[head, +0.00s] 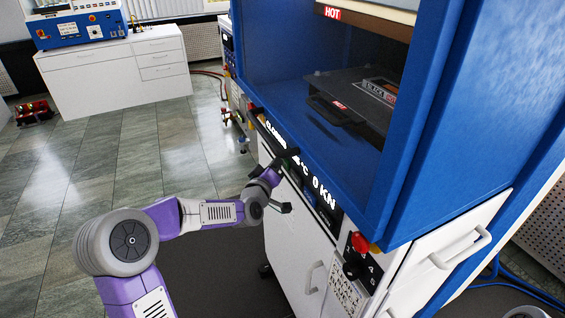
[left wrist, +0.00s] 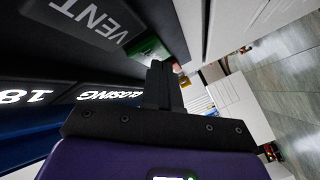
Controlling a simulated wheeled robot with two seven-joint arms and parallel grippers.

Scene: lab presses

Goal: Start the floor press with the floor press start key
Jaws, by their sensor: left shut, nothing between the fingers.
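The floor press (head: 400,130) is the tall blue and white machine filling the right of the head view. Its front display strip (head: 300,165) shows "CLOSING", a temperature and "0 KN", partly covered by my gripper. My left gripper (head: 291,154) is shut and empty at the strip's left part. In the left wrist view its fingertips (left wrist: 157,66) point at a green key (left wrist: 150,47), which looks like the start key, beside a dark key marked "VENT" (left wrist: 90,22). The fingertips overlap the green key's edge; I cannot tell whether they touch it. My right gripper is out of view.
A red knob (head: 360,243) and a black selector (head: 355,268) sit at the panel's right. A dark plate with a handle (head: 330,110) lies inside the open press bay. A white cabinet (head: 115,75) bears a blue bench machine (head: 75,27).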

